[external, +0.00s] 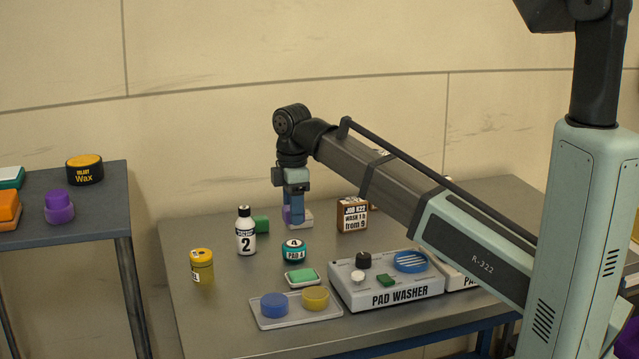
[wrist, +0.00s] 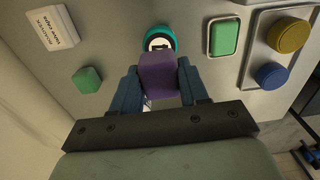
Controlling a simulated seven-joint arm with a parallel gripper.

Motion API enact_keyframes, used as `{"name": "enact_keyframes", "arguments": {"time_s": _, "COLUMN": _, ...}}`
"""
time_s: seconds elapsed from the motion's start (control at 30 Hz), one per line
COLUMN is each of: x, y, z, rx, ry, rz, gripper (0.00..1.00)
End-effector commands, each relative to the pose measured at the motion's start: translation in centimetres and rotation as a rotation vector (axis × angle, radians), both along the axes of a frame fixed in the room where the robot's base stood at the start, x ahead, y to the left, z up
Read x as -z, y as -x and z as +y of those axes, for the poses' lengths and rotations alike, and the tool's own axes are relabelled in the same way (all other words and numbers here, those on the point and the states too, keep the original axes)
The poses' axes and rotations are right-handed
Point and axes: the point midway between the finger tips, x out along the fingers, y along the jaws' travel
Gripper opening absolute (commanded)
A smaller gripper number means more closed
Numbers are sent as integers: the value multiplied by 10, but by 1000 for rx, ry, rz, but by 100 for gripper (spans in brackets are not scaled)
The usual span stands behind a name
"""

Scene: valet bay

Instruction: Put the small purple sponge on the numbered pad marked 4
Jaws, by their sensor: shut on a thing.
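My gripper (external: 292,218) points down above the table and is shut on the small purple sponge (wrist: 160,76). In the external view the sponge (external: 287,214) shows as a sliver beside the blue fingers. The round teal pad (external: 293,252) with a white top stands on the table, in front of and below my gripper in that view. Its markings seem to read 4 and PAD. In the wrist view the teal pad (wrist: 161,38) is just beyond the sponge, which hides its near edge. The sponge appears held above the table; the exact gap is unclear.
A white bottle (external: 246,232) marked 2 and a yellow jar (external: 202,266) stand left. A green block (wrist: 87,79) lies nearby. A green sponge (external: 302,276) on a dish, a tray (external: 295,317) with blue and yellow discs, and the pad washer (external: 388,280) are in front.

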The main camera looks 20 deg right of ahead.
Motion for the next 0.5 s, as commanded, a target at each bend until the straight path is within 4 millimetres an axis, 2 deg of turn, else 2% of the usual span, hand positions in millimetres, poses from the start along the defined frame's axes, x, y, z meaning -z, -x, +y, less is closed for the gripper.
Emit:
{"name": "enact_keyframes", "arguments": {"time_s": 0.03, "x": 8, "y": 1, "z": -1, "rx": 0, "ry": 1, "rz": 2, "gripper": 16}}
{"name": "enact_keyframes", "arguments": {"time_s": 0.27, "x": 23, "y": 0, "z": 0, "rx": 1, "ry": 0, "rz": 1, "gripper": 16}}
{"name": "enact_keyframes", "arguments": {"time_s": 0.5, "x": 50, "y": 1, "z": 0, "rx": 1, "ry": 1, "rz": 1, "gripper": 16}}
